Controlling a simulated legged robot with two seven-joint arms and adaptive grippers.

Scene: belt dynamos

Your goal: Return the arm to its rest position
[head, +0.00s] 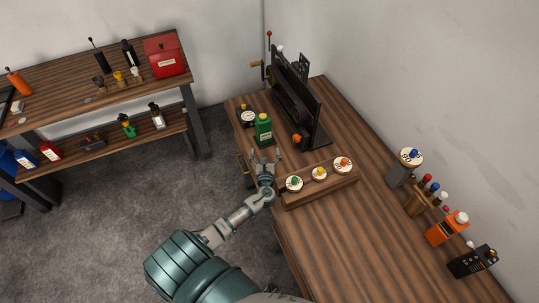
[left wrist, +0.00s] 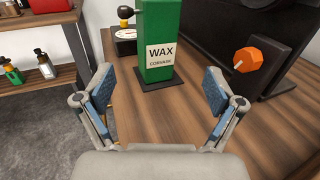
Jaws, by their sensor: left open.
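My left gripper (head: 265,160) is open and empty over the near-left edge of the wooden workbench. Its two blue-padded fingers also show apart in the left wrist view (left wrist: 160,95). A green wax container (head: 264,130) stands upright just beyond the fingertips. In the left wrist view the wax container (left wrist: 158,50) reads "WAX" and sits on a dark base, in front of the open jaws and apart from them. My left arm (head: 235,215) reaches from the bottom of the head view up to the bench. My right gripper does not show.
A black belt machine (head: 292,105) stands behind the wax container. A wooden block with round dials (head: 319,184) lies right of my gripper. A dial device (head: 248,117) is left of the machine. Several tools, including an orange box (head: 446,229), line the right side. Shelves (head: 95,95) stand at left.

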